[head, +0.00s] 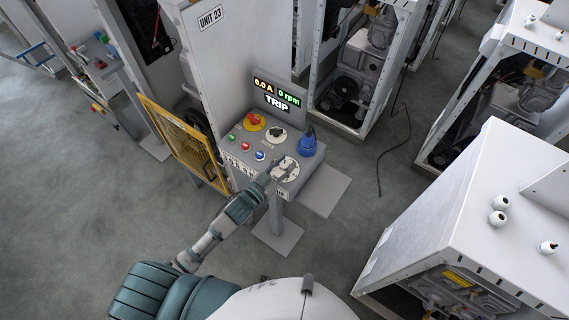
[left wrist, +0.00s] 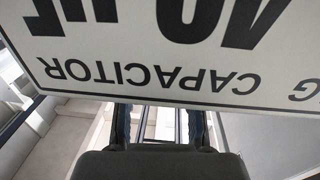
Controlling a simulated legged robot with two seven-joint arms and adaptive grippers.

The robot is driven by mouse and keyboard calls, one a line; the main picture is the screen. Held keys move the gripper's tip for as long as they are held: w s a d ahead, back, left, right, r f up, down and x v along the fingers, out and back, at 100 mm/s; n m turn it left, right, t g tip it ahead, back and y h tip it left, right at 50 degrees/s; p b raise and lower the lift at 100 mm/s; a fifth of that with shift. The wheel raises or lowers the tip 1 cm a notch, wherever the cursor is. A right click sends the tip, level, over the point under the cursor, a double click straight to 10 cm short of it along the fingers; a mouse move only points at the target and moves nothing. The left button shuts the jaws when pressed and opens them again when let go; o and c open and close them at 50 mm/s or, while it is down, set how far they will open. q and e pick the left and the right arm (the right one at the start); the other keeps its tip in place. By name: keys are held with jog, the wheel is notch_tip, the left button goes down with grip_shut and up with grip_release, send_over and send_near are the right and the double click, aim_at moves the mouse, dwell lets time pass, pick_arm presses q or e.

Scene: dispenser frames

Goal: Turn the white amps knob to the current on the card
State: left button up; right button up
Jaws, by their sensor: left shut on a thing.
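The white amps knob (head: 291,176) is on the lower right of the grey control panel. My left gripper (head: 279,172) reaches it from below left and is shut on it, covering part of it. The knob's setting cannot be read. A white card (head: 238,167) is on the panel's front face, its print too small to read in the head view. In the left wrist view a white card (left wrist: 150,86) fills the top, upside down, with "CAPACITOR" and part of a large number; the current is not visible. My finger ends are hidden there. My right gripper is not in view.
The display (head: 277,94) reads 0.0 A, 0 rpm and TRIP. A yellow mesh guard (head: 183,146) stands left. White frames stand at right.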

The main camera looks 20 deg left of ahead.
pick_arm(q)
jog(key=shift+r+n+t+y+p, duration=0.2)
jog(key=shift+n+t+y+p, duration=0.1)
jog(key=shift+n+y+p, duration=0.5)
jog(key=shift+f+n+t+y+p, duration=0.1)
jog(key=shift+n+t+y+p, duration=0.5)
jog(key=shift+y, duration=1)
jog(key=o, duration=1.2)
jog(key=s, duration=0.4)
jog(key=s+a, duration=0.1)
jog(key=s, duration=0.6)
jog(key=shift+s+a, duration=0.4)
